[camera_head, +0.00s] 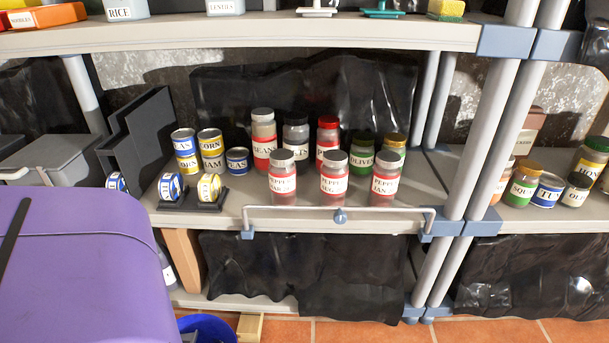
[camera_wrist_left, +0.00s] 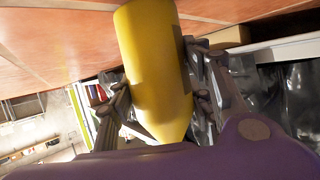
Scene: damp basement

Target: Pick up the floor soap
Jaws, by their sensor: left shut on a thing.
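A yellow, smooth container, which I take as the floor soap (camera_wrist_left: 152,60), shows in the left wrist view. It has a rounded body that tapers at its lower end in the picture, and no label faces the camera. My left gripper (camera_wrist_left: 155,92) has one finger on each side of it and is shut on it. In the head view neither the container nor a gripper shows. My right gripper is in no view.
A grey shelf unit (camera_head: 330,220) holds several jars and cans, with a rail (camera_head: 340,212) along its front. A blue bucket (camera_head: 212,325) stands on the tiled floor (camera_head: 380,332) below. A second shelf (camera_head: 530,218) with jars stands at the right.

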